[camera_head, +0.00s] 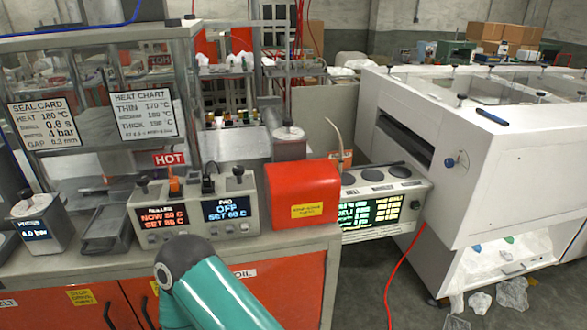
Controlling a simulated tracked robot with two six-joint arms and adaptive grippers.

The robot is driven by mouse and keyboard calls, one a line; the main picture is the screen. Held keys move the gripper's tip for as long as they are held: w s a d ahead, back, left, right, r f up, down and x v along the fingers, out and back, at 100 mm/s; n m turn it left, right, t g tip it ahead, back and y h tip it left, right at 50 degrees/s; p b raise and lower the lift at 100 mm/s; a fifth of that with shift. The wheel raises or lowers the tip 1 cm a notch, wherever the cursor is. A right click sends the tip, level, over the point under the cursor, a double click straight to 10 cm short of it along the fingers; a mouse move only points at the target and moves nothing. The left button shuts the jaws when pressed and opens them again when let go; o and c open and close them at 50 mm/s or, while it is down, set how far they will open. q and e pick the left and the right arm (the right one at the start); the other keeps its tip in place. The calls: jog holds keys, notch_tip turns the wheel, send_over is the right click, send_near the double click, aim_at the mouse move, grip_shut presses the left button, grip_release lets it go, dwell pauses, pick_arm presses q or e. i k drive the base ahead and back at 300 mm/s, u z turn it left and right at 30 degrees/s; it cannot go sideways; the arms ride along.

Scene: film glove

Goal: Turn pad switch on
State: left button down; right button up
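The control box (197,222) stands on the bench with two displays. The right display (227,208) reads PAD, OFF, SET 60 C. The left display (164,217) seems to show a heater at NOW 60 C, SET 80 C. A black switch (208,183) stands on the box top near the pad display. An orange switch (174,186) stands above the left display. A teal arm link of mine is in front of the bench, below the box. Neither of my grippers shows.
A red cover (302,193) stands right of the box. A press gauge box (40,222) and a grey tray (106,230) are at left. Behind is a glass guard with a HOT sign (169,159). A green-screen panel (385,205) and white machine (500,165) are at right.

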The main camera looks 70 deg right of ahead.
aim_at(237, 171)
jog(key=z, duration=0.1)
jog(key=k, duration=1.1)
jog(key=z, duration=0.85)
jog(key=i, duration=1)
jog(key=u, duration=0.1)
